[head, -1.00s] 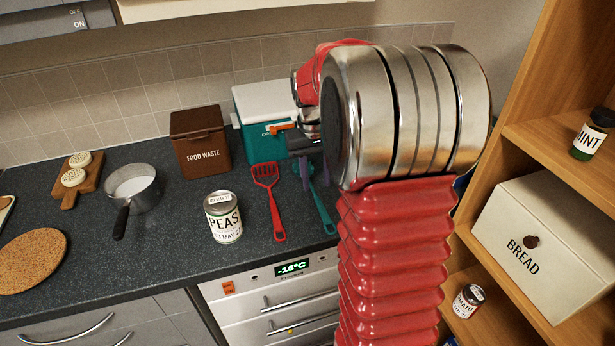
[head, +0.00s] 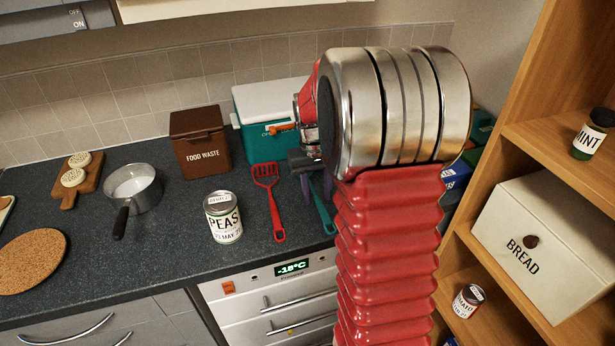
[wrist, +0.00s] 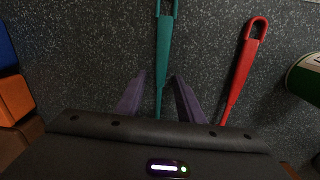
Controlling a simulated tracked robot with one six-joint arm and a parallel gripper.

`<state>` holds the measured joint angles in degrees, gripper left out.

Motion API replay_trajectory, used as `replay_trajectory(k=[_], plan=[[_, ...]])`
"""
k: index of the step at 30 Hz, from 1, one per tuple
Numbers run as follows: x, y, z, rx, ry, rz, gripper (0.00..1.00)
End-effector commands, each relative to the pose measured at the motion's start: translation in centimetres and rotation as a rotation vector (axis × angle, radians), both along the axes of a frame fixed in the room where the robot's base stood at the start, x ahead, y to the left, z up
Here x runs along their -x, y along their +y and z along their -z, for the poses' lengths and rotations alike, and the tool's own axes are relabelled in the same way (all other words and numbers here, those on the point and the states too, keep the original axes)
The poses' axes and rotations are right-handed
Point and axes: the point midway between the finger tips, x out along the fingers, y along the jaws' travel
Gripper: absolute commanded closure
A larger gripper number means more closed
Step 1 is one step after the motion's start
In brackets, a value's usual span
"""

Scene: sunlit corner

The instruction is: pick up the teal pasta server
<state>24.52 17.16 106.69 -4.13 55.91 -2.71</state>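The teal pasta server (head: 322,211) lies on the dark worktop right of the red slotted turner (head: 273,208). In the head view its handle shows; the rest is hidden by my gripper and arm. In the wrist view the teal handle (wrist: 164,45) runs down between the two purple fingers of my gripper (wrist: 158,76). The fingers are apart, with one on each side of the handle and gaps showing. My gripper points down over the server; its exact height above the worktop is hard to tell. The server's head is hidden in the wrist view.
The red turner (wrist: 243,70) lies close to the right in the wrist view. A peas tin (head: 224,218) stands left of the turner. A brown food waste box (head: 200,142) and a teal cool box (head: 262,140) stand behind. Wooden shelves (head: 555,140) rise at the right.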

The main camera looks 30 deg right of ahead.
Motion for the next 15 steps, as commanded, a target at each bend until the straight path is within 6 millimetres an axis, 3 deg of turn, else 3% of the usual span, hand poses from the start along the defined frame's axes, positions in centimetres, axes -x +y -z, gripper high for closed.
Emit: replay_trajectory(k=[2,15], plan=[[0.0,0.01,-0.01,0.0,0.0,0.0,0.66],[-0.01,0.04,-0.02,0.0,0.0,-0.001,0.96]])
